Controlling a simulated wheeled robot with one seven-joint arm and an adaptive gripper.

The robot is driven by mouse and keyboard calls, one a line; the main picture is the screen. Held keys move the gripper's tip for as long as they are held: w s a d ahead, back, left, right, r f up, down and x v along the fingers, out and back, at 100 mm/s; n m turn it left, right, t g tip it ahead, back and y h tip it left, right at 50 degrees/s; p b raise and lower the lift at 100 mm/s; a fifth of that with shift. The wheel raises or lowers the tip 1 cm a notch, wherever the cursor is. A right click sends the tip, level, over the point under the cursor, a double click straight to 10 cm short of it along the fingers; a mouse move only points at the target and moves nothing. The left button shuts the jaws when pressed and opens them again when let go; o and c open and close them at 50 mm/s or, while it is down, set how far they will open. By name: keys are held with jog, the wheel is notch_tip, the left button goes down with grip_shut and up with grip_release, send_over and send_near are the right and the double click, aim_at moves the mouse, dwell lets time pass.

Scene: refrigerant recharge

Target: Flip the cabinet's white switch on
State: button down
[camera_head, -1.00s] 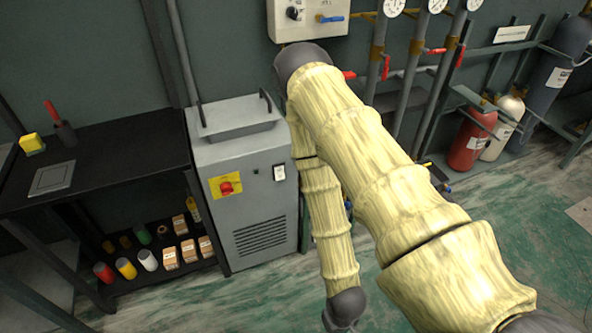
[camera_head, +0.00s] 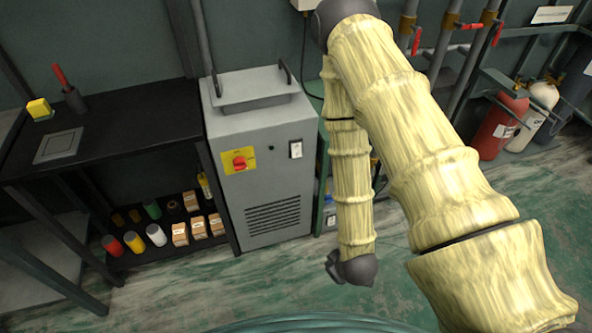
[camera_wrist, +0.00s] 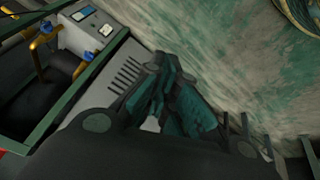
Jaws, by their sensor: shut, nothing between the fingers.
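The grey cabinet (camera_head: 222,192) stands beside the black bench in the head view. Its white switch (camera_head: 296,149) is a small white plate with a dark spot, at the upper right of the front face; its position is too small to read. My arm hangs just right of the cabinet, its lower end low near the floor. In the wrist view my gripper (camera_wrist: 163,92) is shut and empty, with dark, greenish fingers. The switch does not show there, and in the head view the fingers are not clearly seen.
A red knob on a yellow plate (camera_head: 240,162) sits left of the switch. The black bench (camera_head: 130,125) holds cans and boxes below. Red and white cylinders (camera_head: 500,128) and pipes are at the right. Green floor is clear in front. The wrist view shows a panel with blue knobs (camera_wrist: 84,13).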

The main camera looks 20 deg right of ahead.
aim_at(293, 157)
jog(key=w+r+n+t+b, duration=0.5)
jog(key=w+n+b, duration=0.1)
jog(key=w, duration=0.5)
jog(key=w+r+n+t+b, duration=0.6)
jog(key=w+n, duration=0.1)
jog(key=w, duration=0.3)
jog(key=shift+w+a+r+t+y, duration=0.15)
jog(key=shift+w+a+t+y, duration=0.2)
jog(key=shift+a, duration=0.1)
jog(key=shift+w, duration=0.1)
jog(key=w, duration=0.4)
jog(key=w+f+b, duration=0.1)
jog(key=w, duration=0.4)
jog(key=w+f+b, duration=0.1)
jog(key=w, duration=0.3)
jog(key=shift+w+a, duration=0.2)
jog(key=shift+w, duration=0.15)
